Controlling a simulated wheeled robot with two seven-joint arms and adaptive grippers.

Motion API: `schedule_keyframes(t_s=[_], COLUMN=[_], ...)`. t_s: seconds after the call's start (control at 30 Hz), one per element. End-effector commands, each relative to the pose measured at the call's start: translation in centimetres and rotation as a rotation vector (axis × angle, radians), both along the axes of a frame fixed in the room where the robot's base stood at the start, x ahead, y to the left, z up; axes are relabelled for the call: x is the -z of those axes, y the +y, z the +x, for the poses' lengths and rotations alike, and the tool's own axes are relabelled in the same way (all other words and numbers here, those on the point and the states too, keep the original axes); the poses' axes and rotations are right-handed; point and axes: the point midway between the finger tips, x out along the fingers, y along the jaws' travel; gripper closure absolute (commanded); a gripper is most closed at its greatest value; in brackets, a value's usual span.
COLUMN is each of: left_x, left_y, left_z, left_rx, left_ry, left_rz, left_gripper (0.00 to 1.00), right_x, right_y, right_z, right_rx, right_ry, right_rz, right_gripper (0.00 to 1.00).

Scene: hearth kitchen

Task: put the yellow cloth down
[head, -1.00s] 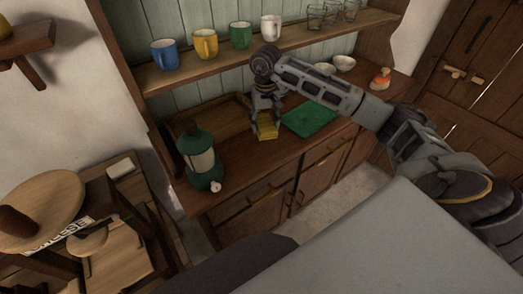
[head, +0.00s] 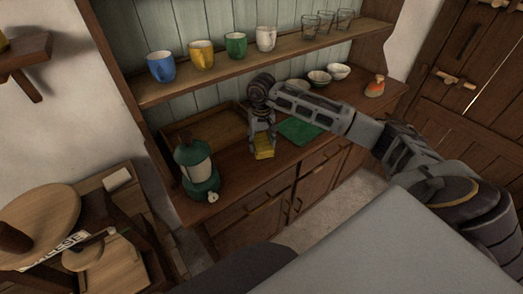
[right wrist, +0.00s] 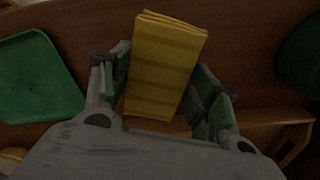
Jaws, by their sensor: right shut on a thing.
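The yellow cloth (head: 264,148) is a small folded block with faint stripes. My right gripper (head: 263,138) is shut on it from above, over the wooden counter of the dresser. In the right wrist view the cloth (right wrist: 166,66) sits between the two fingers of my right gripper (right wrist: 160,90). The cloth is at or just above the counter top; I cannot tell whether it touches. My left gripper is not in view.
A green tray (head: 301,130) lies to the right, also in the wrist view (right wrist: 38,78). A wooden tray (head: 203,130) is behind. Mugs and glasses line the shelf (head: 215,68) above. Bowls (head: 319,78) stand farther right.

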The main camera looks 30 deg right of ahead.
Motion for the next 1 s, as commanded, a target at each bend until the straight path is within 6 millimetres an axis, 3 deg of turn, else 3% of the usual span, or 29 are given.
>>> schedule_keyframes(t_s=[0.53,1.0], left_x=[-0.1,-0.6], left_y=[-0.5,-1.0], left_z=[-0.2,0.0], left_rx=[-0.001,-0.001], left_ry=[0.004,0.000], left_rz=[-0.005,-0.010], left_gripper=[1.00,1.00], right_x=[1.3,4.8], right_y=[0.0,0.0], right_z=[0.0,0.0], right_rx=[0.000,0.000], right_ry=[0.001,0.001], right_rz=[0.000,0.000], right_gripper=[0.59,0.59])
